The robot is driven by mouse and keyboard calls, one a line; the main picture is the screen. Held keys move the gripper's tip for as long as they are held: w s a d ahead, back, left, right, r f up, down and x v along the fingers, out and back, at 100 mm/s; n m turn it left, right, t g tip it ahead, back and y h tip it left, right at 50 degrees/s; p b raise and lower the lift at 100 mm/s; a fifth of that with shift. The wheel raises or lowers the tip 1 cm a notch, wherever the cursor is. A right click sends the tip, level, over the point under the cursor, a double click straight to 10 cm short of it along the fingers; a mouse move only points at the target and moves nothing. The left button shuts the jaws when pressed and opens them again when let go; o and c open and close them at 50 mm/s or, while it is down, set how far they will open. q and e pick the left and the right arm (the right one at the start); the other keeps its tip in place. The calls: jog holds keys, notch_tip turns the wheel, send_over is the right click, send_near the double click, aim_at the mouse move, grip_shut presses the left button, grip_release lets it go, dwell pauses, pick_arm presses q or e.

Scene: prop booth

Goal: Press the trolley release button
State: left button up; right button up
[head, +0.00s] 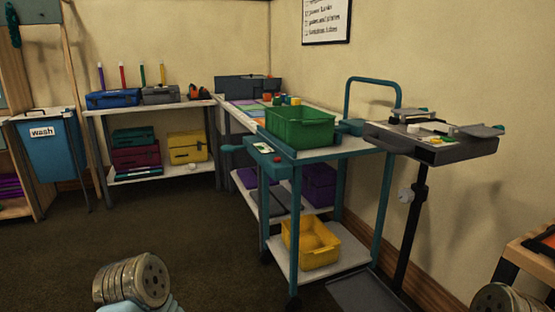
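The trolley (340,152) stands right of the middle in the head view, with a teal frame and pale shelves. A teal panel (262,153) at its near left end carries a white label and a small red spot (277,159), which looks like the release button. Neither gripper shows. Only rounded metal parts of my own arms appear at the bottom edge, left and right, well short of the trolley.
A green crate (300,128) sits on the trolley's top and a yellow crate (311,246) on its lower shelf. A grey stand (432,143) is close on the right. Shelves (160,173) hold cases behind. Dark floor (190,240) in front is clear.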

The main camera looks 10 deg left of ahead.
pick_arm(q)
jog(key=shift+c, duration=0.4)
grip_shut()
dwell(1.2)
